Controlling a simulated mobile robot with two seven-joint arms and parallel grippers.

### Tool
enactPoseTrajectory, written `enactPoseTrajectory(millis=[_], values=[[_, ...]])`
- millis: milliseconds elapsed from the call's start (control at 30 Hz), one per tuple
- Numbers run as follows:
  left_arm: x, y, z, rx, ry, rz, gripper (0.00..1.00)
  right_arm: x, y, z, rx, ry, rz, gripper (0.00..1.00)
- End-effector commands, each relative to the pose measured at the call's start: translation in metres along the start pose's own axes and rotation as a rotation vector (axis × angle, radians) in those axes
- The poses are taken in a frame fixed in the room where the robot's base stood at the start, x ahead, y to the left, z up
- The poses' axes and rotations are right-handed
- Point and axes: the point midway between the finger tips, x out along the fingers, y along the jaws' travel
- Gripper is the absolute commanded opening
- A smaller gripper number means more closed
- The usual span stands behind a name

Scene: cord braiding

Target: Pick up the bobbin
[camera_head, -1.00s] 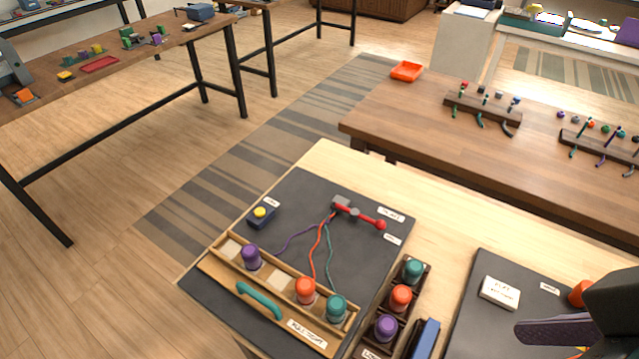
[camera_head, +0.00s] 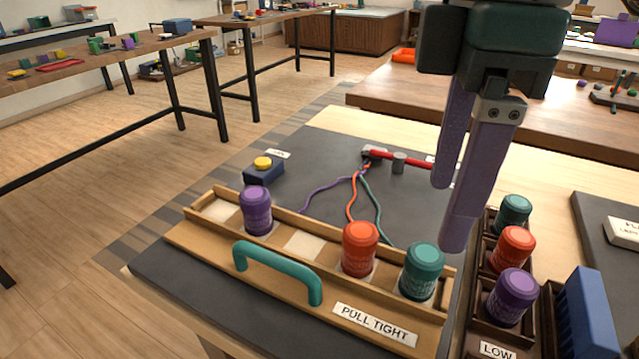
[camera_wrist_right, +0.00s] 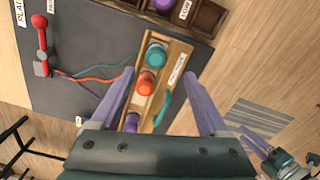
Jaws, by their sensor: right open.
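Three bobbins stand upright in the wooden tray (camera_head: 297,219) with a teal handle: a purple bobbin (camera_head: 256,211) at left, an orange bobbin (camera_head: 359,248) and a teal bobbin (camera_head: 421,270) at right. Purple, orange and teal cords run from them to the clamp with a red lever (camera_head: 400,159). My right gripper (camera_head: 449,215) is open and empty, above and behind the teal bobbin. In the right wrist view the teal (camera_wrist_right: 156,55), orange (camera_wrist_right: 146,82) and purple (camera_wrist_right: 131,122) bobbins lie between the spread fingers.
A dark rack (camera_head: 483,327) at right holds spare teal (camera_head: 514,213), orange (camera_head: 513,249) and purple (camera_head: 512,297) bobbins. A blue block (camera_head: 585,315) stands beside it.

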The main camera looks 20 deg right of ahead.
Motion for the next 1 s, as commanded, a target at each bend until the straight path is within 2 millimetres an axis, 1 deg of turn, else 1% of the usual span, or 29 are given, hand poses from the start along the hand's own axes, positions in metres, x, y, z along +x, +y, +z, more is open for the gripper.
enactPoseTrajectory(millis=[33, 100, 267, 400, 533, 667, 867, 1000], values=[[0.004, 0.001, 0.001, -0.002, 0.001, 0.002, 0.50, 0.010, -0.001, 0.001, 0.000, -0.004, -0.004, 0.79], [0.008, 0.001, 0.002, -0.004, 0.001, 0.003, 0.50, 0.022, -0.001, 0.000, 0.000, -0.002, -0.003, 0.79], [0.014, 0.002, 0.004, -0.005, 0.001, 0.004, 0.50, 0.041, 0.001, 0.000, 0.000, -0.001, -0.001, 0.79], [0.023, 0.002, 0.007, -0.005, 0.001, 0.004, 0.50, 0.063, 0.006, -0.002, 0.001, -0.001, -0.002, 0.79], [0.029, 0.002, 0.009, -0.005, 0.001, 0.004, 0.50, 0.081, 0.007, -0.002, -0.001, -0.001, -0.001, 0.79], [0.030, 0.002, 0.010, -0.003, 0.000, 0.002, 0.50, 0.088, 0.008, -0.003, -0.002, 0.001, 0.000, 0.79], [0.029, 0.000, 0.010, 0.003, -0.001, -0.002, 0.50, 0.087, 0.008, -0.003, -0.003, 0.002, 0.001, 0.79], [0.029, 0.000, 0.010, 0.005, -0.002, -0.003, 0.50, 0.087, 0.008, -0.003, -0.002, 0.002, 0.001, 0.63]])
